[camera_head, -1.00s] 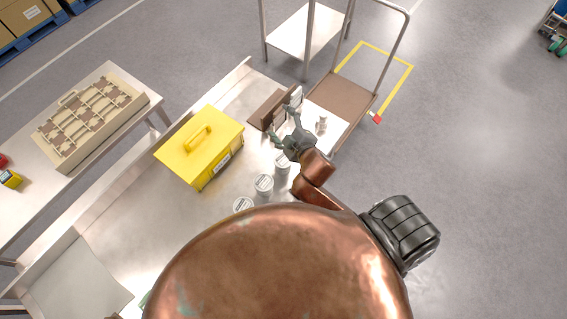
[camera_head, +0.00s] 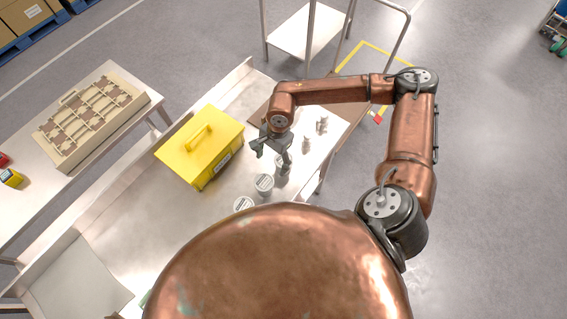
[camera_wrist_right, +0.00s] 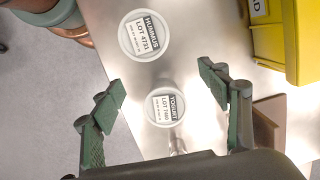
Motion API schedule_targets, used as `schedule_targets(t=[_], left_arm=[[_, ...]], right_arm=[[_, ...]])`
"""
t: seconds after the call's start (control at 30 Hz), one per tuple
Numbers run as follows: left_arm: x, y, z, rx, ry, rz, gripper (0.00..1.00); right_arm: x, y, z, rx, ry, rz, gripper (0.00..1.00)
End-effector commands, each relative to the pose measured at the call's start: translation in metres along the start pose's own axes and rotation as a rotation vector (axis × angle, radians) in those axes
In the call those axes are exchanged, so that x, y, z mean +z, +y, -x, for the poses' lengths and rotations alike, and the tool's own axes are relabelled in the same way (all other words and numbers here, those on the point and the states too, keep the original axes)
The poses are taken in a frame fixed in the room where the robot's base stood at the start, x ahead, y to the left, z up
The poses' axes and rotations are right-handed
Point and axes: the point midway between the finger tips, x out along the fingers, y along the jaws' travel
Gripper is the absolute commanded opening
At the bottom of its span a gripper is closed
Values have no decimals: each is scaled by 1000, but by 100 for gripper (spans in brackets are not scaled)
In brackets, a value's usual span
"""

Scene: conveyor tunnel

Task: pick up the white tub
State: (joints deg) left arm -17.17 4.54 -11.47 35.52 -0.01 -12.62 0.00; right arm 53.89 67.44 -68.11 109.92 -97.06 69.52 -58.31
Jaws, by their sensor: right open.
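Several round tubs with white labelled lids stand in a row on the metal table. The tub marked YOGURT (camera_wrist_right: 165,108) lies between and below my right fingers in the right wrist view. In the head view it is mostly hidden behind the right gripper (camera_head: 270,156). The tub marked HUMMUS (camera_wrist_right: 144,36) stands beside it and shows as a pale lid (camera_head: 264,183) in the head view. Another tub (camera_head: 243,204) is partly hidden by my body. The right gripper (camera_wrist_right: 162,80) is open and empty above the tubs. My left gripper is not in view.
A yellow box (camera_head: 200,148) with a handle stands left of the tubs. Small bottles (camera_head: 322,123) stand near the table's far right edge. A brown object is partly hidden behind my right arm. A beige divided case (camera_head: 90,115) sits on the side table.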

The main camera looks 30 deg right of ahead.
Motion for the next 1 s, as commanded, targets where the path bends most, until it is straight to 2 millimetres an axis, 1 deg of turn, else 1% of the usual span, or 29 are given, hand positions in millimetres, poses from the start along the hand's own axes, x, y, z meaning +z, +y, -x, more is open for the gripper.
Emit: schedule_targets(t=[0.03,0.1,0.2,0.47,0.63,0.73,0.83,1.0], left_arm=[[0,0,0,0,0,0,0],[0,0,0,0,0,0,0],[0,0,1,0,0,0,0],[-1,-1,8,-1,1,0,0],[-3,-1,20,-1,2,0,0],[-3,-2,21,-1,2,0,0],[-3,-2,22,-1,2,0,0],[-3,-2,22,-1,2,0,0]], right_arm=[[-23,2,6,15,66,12,69],[-43,5,10,34,124,25,69],[-56,7,8,48,160,30,69],[-61,9,-18,51,161,30,69],[-66,10,-41,52,159,30,69],[-68,10,-55,49,159,30,69],[-69,10,-62,49,159,30,69],[-70,10,-64,48,159,30,69]])
